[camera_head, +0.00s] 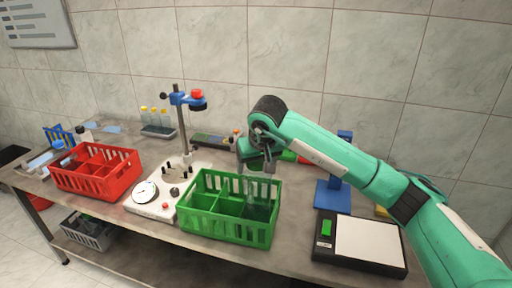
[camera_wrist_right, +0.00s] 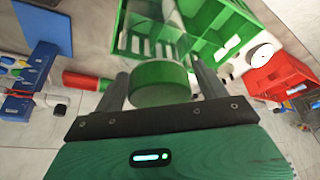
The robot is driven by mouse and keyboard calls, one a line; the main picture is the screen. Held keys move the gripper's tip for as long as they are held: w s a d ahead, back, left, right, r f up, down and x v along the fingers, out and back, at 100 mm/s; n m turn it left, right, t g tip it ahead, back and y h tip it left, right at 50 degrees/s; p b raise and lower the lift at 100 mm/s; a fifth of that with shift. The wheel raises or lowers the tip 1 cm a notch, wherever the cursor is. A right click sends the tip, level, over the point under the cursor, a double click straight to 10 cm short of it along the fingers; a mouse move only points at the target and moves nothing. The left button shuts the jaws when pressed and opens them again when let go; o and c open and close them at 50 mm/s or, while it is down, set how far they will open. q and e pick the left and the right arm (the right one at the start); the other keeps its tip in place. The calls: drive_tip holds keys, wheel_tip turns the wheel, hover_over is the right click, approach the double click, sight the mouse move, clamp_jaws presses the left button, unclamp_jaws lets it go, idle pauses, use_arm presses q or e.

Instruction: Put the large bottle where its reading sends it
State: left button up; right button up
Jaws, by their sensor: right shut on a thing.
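My right gripper (camera_head: 257,165) is shut on the large bottle, whose green cap (camera_wrist_right: 160,84) sits between the two fingers (camera_wrist_right: 160,92) in the right wrist view. The bottle's clear body (camera_head: 247,186) hangs roughly upright below the gripper, over the right part of the green crate (camera_head: 208,222). Its lower end is hard to make out against the crate, so I cannot tell if it touches the floor. The red crate (camera_head: 78,182) stands at the left of the table. A scale (camera_head: 366,240) with a green display stands at the right. My left gripper is out of view.
A white device with a dial (camera_head: 145,192) and a stand with a blue clamp (camera_head: 188,98) stands between the crates. A blue stand (camera_head: 333,196) is behind the scale. Several yellow-capped vials (camera_head: 155,122) stand at the back. A grey crate (camera_head: 88,232) is on the lower shelf.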

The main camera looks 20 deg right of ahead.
sight(257, 194)
drive_tip(key=shift+f, duration=0.3)
drive_tip(key=shift+f+p, duration=0.35)
drive_tip(key=shift+f, duration=1.5)
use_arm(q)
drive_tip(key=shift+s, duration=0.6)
use_arm(e)
drive_tip(key=shift+f, duration=0.1)
drive_tip(key=o, duration=1.6)
drive_tip(key=shift+f, duration=0.2)
drive_tip(key=o, duration=0.5)
drive_tip(key=shift+c, duration=0.2)
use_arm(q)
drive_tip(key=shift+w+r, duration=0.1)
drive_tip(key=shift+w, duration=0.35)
use_arm(e)
drive_tip(key=shift+s, duration=0.1)
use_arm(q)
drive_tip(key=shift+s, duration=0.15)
use_arm(e)
drive_tip(key=shift+r, duration=0.1)
